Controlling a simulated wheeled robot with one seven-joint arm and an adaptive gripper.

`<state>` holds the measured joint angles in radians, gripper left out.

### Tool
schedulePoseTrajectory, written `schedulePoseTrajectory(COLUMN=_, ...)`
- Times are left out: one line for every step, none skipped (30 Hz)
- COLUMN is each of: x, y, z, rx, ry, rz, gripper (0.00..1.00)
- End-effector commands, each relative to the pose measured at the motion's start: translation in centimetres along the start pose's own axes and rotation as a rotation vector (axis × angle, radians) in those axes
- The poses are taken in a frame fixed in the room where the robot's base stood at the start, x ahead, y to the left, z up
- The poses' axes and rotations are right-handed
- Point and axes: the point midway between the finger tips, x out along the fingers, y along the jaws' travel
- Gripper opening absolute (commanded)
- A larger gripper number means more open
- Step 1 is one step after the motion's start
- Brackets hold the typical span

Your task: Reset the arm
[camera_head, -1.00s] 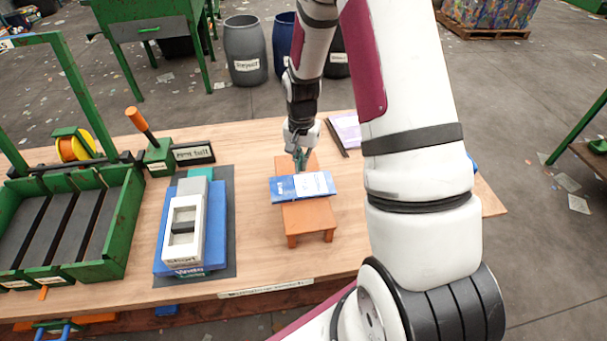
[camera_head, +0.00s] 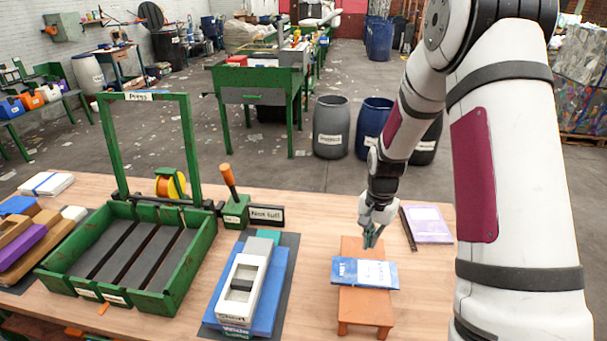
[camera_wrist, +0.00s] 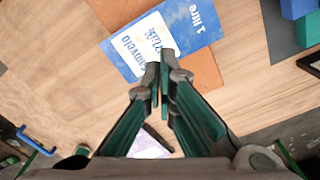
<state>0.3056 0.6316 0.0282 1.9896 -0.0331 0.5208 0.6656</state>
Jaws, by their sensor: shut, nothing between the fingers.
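My gripper (camera_head: 372,240) is above the back part of a small orange stand (camera_head: 366,311) on the wooden workbench. Its fingers are together with nothing between them, as the wrist view (camera_wrist: 160,88) also shows. A flat blue and white carton (camera_head: 364,273) lies across the top of the stand, just in front of the fingertips. The wrist view shows the carton (camera_wrist: 197,22) with the printed words "1 litre". The fingers look apart from it. My arm comes down from the upper right and hides the bench's right side.
A green compartment tray (camera_head: 188,262) stands at the left. A blue board with a grey-white block (camera_head: 243,283) lies left of the stand. A lever box (camera_head: 236,212) is behind it. A purple booklet (camera_head: 428,223) lies right of my gripper. Bare wood (camera_head: 313,225) lies between.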

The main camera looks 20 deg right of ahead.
Motion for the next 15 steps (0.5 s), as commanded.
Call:
schedulePoseTrajectory(x=-0.1, y=0.0, z=0.0, rx=-0.002, ry=0.001, rz=-0.001, gripper=0.0)
schedulePoseTrajectory(x=-0.3, y=-0.1, z=0.1, rx=-0.005, ry=0.003, rz=-0.002, gripper=0.0)
schedulePoseTrajectory(x=-0.8, y=-0.1, z=0.1, rx=-0.012, ry=0.007, rz=-0.005, gripper=0.0)
schedulePoseTrajectory(x=-1.4, y=-0.2, z=0.2, rx=-0.021, ry=0.012, rz=-0.008, gripper=0.0)
schedulePoseTrajectory(x=-2.0, y=-0.3, z=0.4, rx=-0.032, ry=0.018, rz=-0.011, gripper=0.0)
schedulePoseTrajectory(x=-3.2, y=-0.4, z=0.6, rx=-0.05, ry=0.028, rz=-0.018, gripper=0.0)
schedulePoseTrajectory(x=-4.2, y=-0.5, z=0.9, rx=-0.067, ry=0.037, rz=-0.023, gripper=0.0)
schedulePoseTrajectory(x=-5.3, y=-0.6, z=1.2, rx=-0.087, ry=0.046, rz=-0.028, gripper=0.0)
schedulePoseTrajectory(x=-7.0, y=-0.8, z=1.8, rx=-0.116, ry=0.061, rz=-0.037, gripper=0.0)
schedulePoseTrajectory(x=-8.2, y=-0.8, z=2.2, rx=-0.138, ry=0.071, rz=-0.043, gripper=0.0)
schedulePoseTrajectory(x=-9.4, y=-0.8, z=2.7, rx=-0.162, ry=0.082, rz=-0.049, gripper=0.0)
schedulePoseTrajectory(x=-11.1, y=-0.7, z=3.4, rx=-0.193, ry=0.098, rz=-0.058, gripper=0.0)
schedulePoseTrajectory(x=-12.2, y=-0.7, z=4.0, rx=-0.217, ry=0.108, rz=-0.064, gripper=0.0)
schedulePoseTrajectory(x=-13.4, y=-0.6, z=4.6, rx=-0.239, ry=0.119, rz=-0.07, gripper=0.0)
schedulePoseTrajectory(x=-14.8, y=-0.4, z=5.4, rx=-0.27, ry=0.134, rz=-0.078, gripper=0.0)
